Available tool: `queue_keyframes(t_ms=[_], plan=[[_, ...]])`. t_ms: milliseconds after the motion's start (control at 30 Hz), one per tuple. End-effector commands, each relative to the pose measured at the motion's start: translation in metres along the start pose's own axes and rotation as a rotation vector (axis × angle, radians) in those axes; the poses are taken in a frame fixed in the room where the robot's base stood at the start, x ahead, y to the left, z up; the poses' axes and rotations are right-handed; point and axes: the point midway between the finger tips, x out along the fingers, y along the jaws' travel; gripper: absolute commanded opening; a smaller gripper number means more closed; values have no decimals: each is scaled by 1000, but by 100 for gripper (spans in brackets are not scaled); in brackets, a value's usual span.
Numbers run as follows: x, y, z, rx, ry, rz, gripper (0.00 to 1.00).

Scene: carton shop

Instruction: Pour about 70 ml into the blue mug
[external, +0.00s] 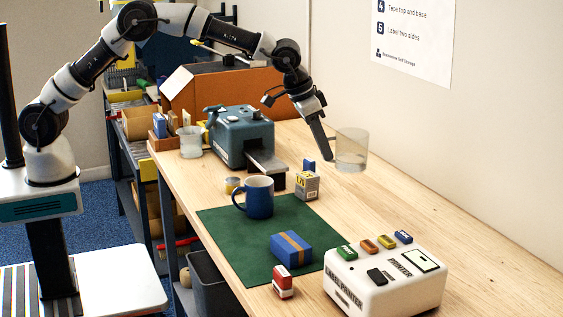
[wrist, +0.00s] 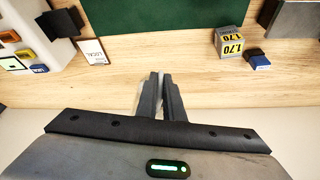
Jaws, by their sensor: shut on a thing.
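A blue mug (external: 259,198) stands upright on the back part of the green mat (external: 225,232), its handle to the left and its pale inside showing. My gripper (external: 331,141) is shut on a clear beaker (external: 352,150) and holds it in the air above the bench, to the right of the mug and higher. The beaker looks upright, with what seems to be clear liquid in its lower part. In the wrist view, my gripper's fingers (wrist: 161,92) are close together; the beaker is hard to make out there and the mug is out of view.
A teal machine (external: 240,137) stands behind the mug, with a small yellow-grey box (external: 306,186) to the mug's right. A blue parcel (external: 291,247), a red stamp (external: 283,282) and a white label printer (external: 388,279) are in front.

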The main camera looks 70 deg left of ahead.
Motion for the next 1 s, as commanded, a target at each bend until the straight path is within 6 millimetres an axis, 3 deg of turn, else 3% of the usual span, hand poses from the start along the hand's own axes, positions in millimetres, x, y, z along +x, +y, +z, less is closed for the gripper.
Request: queue_keyframes(t_ms=[333, 533, 800, 1000], plan=[[-15, -43, 21, -2, 1, 0, 0], [-33, -84, 49, 0, 2, 0, 0], [-70, -145, 121, 5, 3, 4, 0], [-90, -175, 182, 4, 3, 3, 0]])
